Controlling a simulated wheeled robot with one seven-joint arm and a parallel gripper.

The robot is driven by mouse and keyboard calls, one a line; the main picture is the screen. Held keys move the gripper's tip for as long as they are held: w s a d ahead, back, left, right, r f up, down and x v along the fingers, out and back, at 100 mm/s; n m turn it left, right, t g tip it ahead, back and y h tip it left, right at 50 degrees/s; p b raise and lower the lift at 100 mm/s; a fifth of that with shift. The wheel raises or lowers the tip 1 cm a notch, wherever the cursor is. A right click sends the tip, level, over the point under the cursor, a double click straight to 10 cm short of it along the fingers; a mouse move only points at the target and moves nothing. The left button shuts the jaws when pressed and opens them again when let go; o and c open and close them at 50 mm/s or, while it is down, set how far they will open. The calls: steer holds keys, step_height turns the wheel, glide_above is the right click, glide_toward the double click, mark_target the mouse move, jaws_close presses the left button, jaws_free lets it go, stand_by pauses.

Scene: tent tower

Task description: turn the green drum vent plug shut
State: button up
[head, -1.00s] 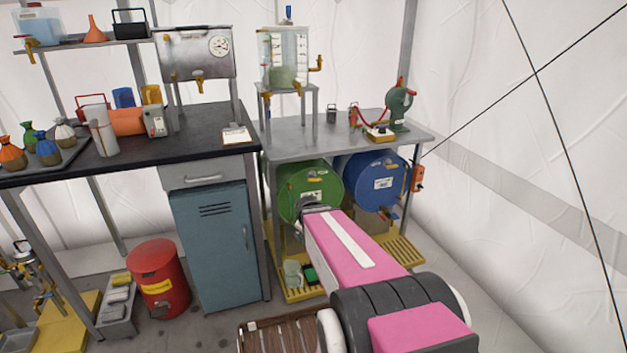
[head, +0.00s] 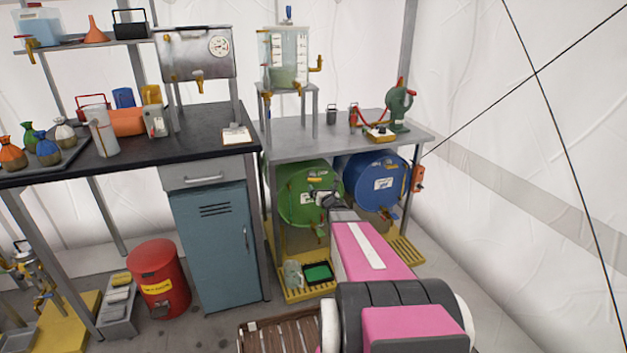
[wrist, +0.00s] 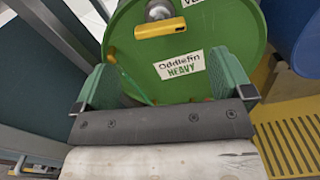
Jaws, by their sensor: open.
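The green drum (head: 291,192) lies on its side under the grey table, its round end facing me. Its vent plug, with a yellow bar handle (wrist: 160,28), is near the top of that end; the bar lies nearly level in the wrist view. The plug also shows small in the head view (head: 314,180). A label reading "Oddlefin HEAVY" (wrist: 180,66) is below it. My gripper (wrist: 164,72) is open and empty in front of the drum end. Its two green fingers are wide apart, below the plug and on either side of the label, not on the bar.
A blue drum (head: 372,170) lies to the right. The grey table top (head: 300,142) is above the drums. A yellow grated stand (head: 405,250) and a green tray (head: 318,272) are below. A blue-grey cabinet (head: 215,250) stands to the left.

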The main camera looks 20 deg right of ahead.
mark_target(313, 177)
steer(key=w, duration=1)
steer(key=shift+w+a, duration=0.15)
steer(key=shift+w, duration=0.25)
steer(key=c, duration=0.9)
